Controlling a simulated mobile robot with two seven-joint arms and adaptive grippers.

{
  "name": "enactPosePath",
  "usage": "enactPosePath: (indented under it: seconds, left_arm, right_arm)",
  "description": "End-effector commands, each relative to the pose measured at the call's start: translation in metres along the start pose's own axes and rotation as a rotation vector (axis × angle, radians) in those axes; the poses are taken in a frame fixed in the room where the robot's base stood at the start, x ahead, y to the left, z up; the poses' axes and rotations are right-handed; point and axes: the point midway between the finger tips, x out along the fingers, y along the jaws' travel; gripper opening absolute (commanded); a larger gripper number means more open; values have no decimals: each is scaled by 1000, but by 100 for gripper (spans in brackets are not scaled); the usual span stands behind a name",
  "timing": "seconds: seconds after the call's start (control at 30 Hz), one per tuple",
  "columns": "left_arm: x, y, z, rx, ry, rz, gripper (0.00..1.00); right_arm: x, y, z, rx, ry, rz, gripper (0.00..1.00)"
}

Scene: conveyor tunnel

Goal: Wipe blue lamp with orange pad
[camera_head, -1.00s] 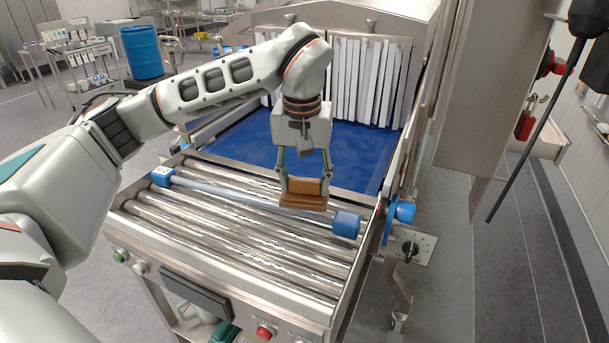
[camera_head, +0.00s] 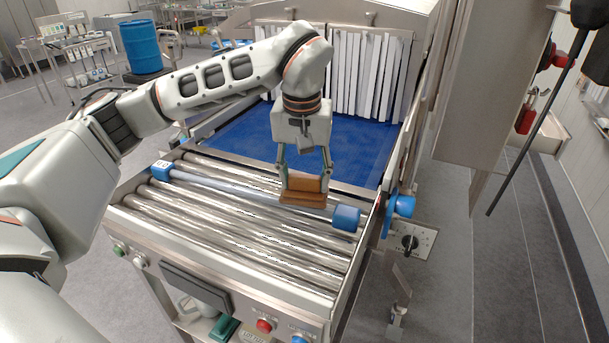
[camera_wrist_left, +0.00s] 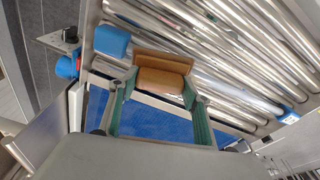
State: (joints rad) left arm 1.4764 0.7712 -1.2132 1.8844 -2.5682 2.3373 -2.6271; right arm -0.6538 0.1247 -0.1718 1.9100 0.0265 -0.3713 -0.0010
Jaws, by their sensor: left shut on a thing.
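The blue lamp (camera_head: 229,187) is a long pale tube with blue end caps. It lies across the metal rollers in the head view, and its caps also show in the left wrist view (camera_wrist_left: 112,40). My left gripper (camera_head: 304,182) is shut on the orange-brown pad (camera_head: 303,197). The pad (camera_wrist_left: 161,78) is at the tube, close to the right cap, and covers part of it. Whether the pad presses on the tube or is just above it, I cannot tell. My right gripper is not in view.
The roller bed (camera_head: 250,238) lies in front of a blue belt (camera_head: 352,150) that runs to a white strip curtain (camera_head: 365,75). A blue knob (camera_head: 401,206) sticks out at the right side. A blue drum (camera_head: 141,48) stands at the back left.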

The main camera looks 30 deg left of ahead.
Motion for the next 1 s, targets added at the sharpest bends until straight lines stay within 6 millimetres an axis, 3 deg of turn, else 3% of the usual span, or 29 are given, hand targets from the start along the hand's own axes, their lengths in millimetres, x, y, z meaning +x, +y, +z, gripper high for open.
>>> enactPosePath:
  seconds: [0.53, 1.0]
  left_arm:
    - [8, -1, 1, 0, 0, 0, 22]
    - [7, -33, -6, 0, 2, 0, 22]
  right_arm:
    - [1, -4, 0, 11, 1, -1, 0]
    - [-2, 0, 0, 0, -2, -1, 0]
